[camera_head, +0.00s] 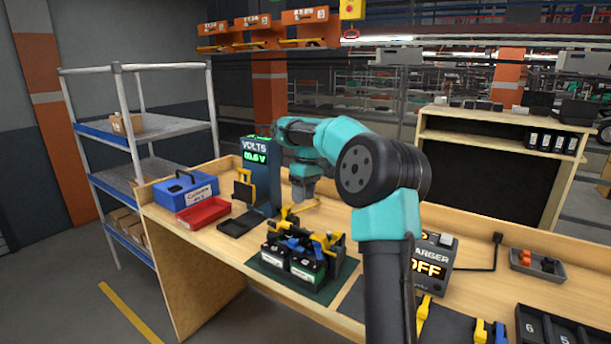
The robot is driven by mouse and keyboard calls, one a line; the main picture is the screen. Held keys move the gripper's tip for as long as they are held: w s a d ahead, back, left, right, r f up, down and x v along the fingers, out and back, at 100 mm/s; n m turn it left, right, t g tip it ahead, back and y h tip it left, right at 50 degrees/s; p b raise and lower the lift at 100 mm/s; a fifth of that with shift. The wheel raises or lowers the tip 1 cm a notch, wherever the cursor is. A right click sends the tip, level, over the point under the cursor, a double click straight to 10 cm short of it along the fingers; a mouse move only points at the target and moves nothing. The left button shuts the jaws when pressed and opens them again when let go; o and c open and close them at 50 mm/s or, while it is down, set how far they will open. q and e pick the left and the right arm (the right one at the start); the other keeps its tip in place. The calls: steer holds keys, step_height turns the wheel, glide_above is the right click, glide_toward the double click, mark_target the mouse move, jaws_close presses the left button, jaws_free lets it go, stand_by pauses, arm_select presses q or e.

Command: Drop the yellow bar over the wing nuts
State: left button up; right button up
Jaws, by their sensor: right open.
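A dark battery unit (306,271) with two labelled blocks stands on a green mat (268,268) in the middle of the bench. Yellow parts (288,219) stick up from its top, with blue pieces (294,245) among them. Which yellow part is the bar is too small to tell, and I cannot make out the wing nuts clearly. My right gripper (303,197) hangs above the bench behind the battery unit, pointing down, open, with nothing visible in it. My right arm covers the area right of the battery. My left gripper is not in view.
A blue VOLTS display (258,163) stands behind left, near a red tray (203,213) and a blue case (186,188). A charger reading OFF (436,254) stands right of my arm. A grey bin (538,264) and black numbered holder (552,328) lie farther right.

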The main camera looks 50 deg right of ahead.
step_height(320, 180, up, 6)
steer(key=d, duration=0.1)
steer(key=shift+w+d+f, duration=0.1)
stand_by(0.8)
